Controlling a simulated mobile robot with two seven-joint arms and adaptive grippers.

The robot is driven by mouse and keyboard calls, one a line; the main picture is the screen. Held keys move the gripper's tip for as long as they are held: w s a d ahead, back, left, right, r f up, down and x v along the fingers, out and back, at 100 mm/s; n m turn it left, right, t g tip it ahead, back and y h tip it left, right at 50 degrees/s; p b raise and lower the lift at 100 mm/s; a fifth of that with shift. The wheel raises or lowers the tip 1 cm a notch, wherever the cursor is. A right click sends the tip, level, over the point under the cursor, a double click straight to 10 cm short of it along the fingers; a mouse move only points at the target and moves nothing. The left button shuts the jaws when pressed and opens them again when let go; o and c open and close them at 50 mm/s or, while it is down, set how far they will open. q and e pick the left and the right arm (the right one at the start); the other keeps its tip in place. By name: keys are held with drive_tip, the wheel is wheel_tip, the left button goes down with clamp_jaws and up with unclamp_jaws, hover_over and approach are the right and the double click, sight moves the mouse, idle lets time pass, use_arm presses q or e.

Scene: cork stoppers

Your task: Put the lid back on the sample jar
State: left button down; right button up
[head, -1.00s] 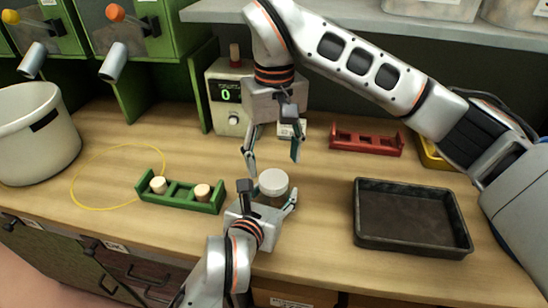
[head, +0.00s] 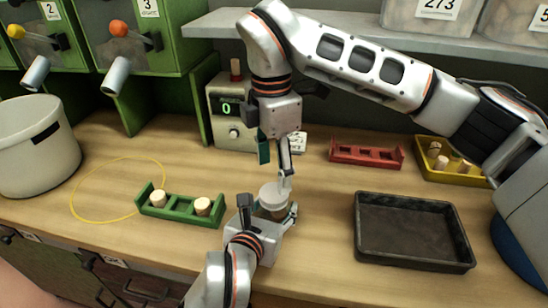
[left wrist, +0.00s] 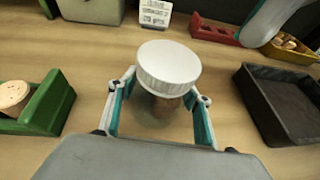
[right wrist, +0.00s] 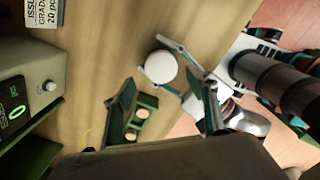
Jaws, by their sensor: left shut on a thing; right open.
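The sample jar (head: 273,211) stands on the bench in front of my right arm, its brownish contents showing below a white lid (head: 271,191). The lid sits on top of the jar; I cannot tell if it is fully seated. In the left wrist view the lid (left wrist: 168,66) hides most of the jar. My left gripper (left wrist: 165,98) is shut on the jar, one finger on each side below the lid. My right gripper (head: 275,170) is open and empty just above and behind the lid. The right wrist view shows the lid (right wrist: 161,67) beyond its spread fingers.
A device with a display (head: 228,133), a red rack (head: 366,160) and a yellow tray (head: 447,176) with corks stand behind. A dark tray (head: 414,264) lies right.

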use_arm(q)
drive_tip(key=shift+f, duration=0.15)
use_arm(e)
drive_tip(key=n, duration=0.6)
drive_tip(key=shift+r, duration=0.2)
drive_tip(key=n, duration=0.3)
drive_tip(key=shift+r+n, duration=0.1)
drive_tip(key=shift+n, duration=0.2)
drive_tip(key=n, duration=0.3)
drive_tip(key=shift+r+n, duration=0.1)
drive_tip(key=shift+n, duration=0.3)
drive_tip(key=n, duration=0.5)
drive_tip(key=shift+r+n, duration=0.15)
drive_tip(key=shift+n, duration=0.15)
drive_tip(key=n, duration=0.5)
drive_tip(key=shift+r, duration=0.15)
drive_tip(key=n, duration=0.4)
drive_tip(key=shift+r, duration=0.15)
drive_tip(key=n, duration=0.5)
drive_tip(key=shift+r, duration=0.15)
drive_tip(key=n, duration=0.4)
drive_tip(key=shift+r+n, duration=0.1)
drive_tip(key=shift+n, duration=0.2)
